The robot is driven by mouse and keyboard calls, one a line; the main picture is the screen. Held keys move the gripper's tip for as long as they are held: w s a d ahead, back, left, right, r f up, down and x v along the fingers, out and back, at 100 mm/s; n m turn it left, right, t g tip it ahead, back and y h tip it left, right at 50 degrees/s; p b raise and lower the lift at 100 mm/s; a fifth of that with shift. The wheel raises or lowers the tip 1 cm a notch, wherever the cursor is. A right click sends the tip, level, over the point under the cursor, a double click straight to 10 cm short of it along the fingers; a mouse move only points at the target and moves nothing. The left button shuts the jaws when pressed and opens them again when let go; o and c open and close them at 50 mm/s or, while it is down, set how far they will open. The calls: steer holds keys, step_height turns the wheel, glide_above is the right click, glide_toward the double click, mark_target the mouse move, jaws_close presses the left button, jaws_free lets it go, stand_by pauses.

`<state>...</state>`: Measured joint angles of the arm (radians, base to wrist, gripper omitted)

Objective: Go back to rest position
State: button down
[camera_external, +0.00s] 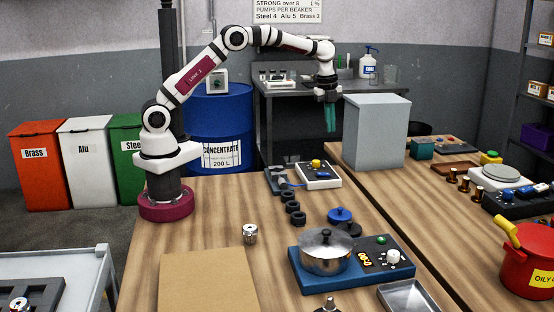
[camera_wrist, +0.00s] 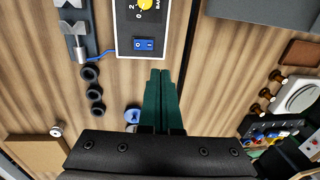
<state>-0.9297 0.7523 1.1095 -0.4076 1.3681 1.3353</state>
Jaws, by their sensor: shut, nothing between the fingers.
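My gripper (camera_external: 330,117) has green fingers that hang straight down, high above the back of the wooden table (camera_external: 215,205). In the wrist view my gripper (camera_wrist: 161,75) has its two fingers pressed together with nothing between them. My arm reaches from its base at the table's left side, up and over to the right. The fingers touch nothing.
Below are a white control box (camera_external: 319,176), several black rings (camera_external: 291,207), a blue knobbed lid (camera_external: 340,215) and a pot (camera_external: 326,252) on a blue heater. A grey box (camera_external: 376,132) stands right of my gripper. A cardboard sheet (camera_external: 207,282) lies at the front.

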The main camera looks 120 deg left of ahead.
steer(key=w+d+r, duration=0.1)
steer(key=d+r, duration=0.2)
steer(key=d, duration=0.4)
steer(key=w+d+r, duration=0.1)
steer(key=d+r, duration=0.2)
steer(key=d, duration=0.5)
steer(key=s+d+r+n+g, duration=0.1)
steer(key=s+d, duration=0.3)
steer(key=d, duration=0.4)
steer(key=s+d+r+n, duration=0.1)
steer(key=s+d, duration=0.2)
steer(key=d, duration=0.5)
steer(key=s+d+f, duration=0.2)
steer(key=s+d, duration=0.2)
steer(key=s, duration=0.3)
steer(key=s+d+f+n, duration=0.1)
steer(key=s+d+f, duration=0.1)
steer(key=s+d, duration=0.2)
steer(key=s, duration=0.3)
steer(key=shift+s+f+y, duration=0.15)
steer(key=shift+f+y, duration=0.15)
steer(key=shift+y, duration=0.1)
